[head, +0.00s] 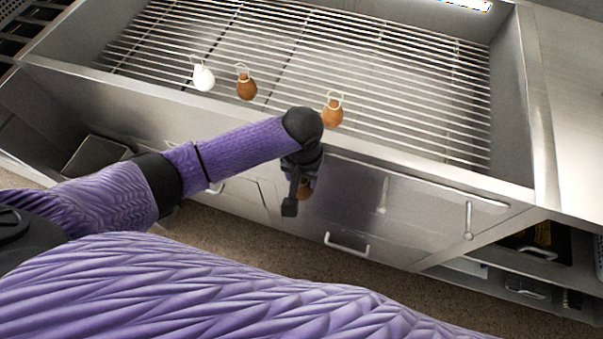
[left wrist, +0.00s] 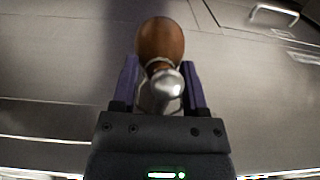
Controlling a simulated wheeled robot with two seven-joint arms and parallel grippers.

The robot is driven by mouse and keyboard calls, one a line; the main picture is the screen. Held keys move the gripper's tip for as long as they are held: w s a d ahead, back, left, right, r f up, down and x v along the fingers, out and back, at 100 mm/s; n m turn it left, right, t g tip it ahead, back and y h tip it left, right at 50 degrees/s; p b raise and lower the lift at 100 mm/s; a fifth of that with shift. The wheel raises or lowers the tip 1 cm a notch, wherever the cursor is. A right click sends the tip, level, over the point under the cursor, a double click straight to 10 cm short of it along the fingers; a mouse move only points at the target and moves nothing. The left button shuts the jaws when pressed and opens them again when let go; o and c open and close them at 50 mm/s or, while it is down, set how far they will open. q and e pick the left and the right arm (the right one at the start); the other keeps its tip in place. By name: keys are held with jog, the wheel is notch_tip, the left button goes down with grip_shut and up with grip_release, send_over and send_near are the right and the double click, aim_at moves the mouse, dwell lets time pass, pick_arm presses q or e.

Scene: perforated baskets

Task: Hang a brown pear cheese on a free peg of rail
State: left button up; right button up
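My left gripper (head: 298,192) hangs in front of the metal counter's front, below its top edge. It is shut on a brown pear cheese (head: 306,189), which is mostly hidden behind the gripper in the head view. In the left wrist view the fingers (left wrist: 160,90) sit either side of the pale, narrow end of the held cheese (left wrist: 160,40), its brown round body beyond them. Two more brown pear cheeses (head: 246,88) (head: 332,114) with looped cords are on the slatted grate's near side. I cannot make out a rail with pegs. My right gripper is not in view.
A white pear-shaped piece (head: 203,78) with a loop is left of the brown ones. The metal grate (head: 400,75) is mostly clear behind them. Handles (head: 347,245) stick out from the counter front. Open shelves (head: 530,250) are at the right.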

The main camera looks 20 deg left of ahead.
pick_arm(q)
jog(key=o, duration=0.5)
jog(key=shift+w+r, duration=0.1)
